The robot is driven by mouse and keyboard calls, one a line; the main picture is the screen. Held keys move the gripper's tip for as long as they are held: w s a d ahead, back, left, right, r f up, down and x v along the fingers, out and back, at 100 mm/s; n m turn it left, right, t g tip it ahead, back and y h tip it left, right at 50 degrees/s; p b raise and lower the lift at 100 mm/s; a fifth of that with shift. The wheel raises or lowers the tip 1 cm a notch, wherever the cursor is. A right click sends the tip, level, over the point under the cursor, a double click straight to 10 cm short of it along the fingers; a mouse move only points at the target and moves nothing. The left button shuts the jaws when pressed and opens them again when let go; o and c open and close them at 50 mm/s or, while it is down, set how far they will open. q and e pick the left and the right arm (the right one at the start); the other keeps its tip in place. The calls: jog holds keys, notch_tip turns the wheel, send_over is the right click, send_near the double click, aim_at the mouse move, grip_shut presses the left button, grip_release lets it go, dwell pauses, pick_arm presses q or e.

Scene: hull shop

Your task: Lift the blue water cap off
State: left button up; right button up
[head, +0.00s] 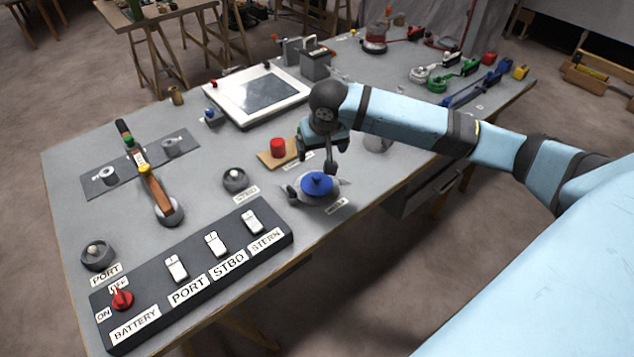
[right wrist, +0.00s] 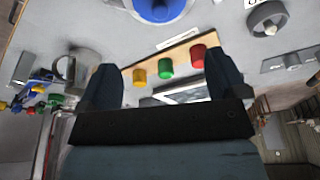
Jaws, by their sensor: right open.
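The blue water cap (head: 317,183) sits on a grey metal fitting (head: 298,192) near the table's front edge, with a small label in front of it. In the right wrist view the blue cap (right wrist: 158,8) is cut off by the top edge. My right gripper (head: 330,163) is just behind and above the cap in the head view, apart from it as far as I can tell. In the right wrist view its two fingers (right wrist: 162,85) are spread wide with nothing held between them. My left gripper is not in view.
Behind the cap, a wooden strip (right wrist: 153,72) carries red (right wrist: 198,56), green (right wrist: 166,67) and yellow (right wrist: 139,77) cylinders. A black switch panel (head: 195,270) lies at the front left. A lever (head: 155,185) and a framed screen (head: 258,94) stand further off.

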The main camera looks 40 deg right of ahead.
aim_at(317, 176)
jog(key=b+x, duration=0.1)
jog(key=x, duration=1.2)
jog(key=shift+a+f, duration=0.1)
jog(key=shift+f, duration=0.1)
jog(key=c, duration=1.6)
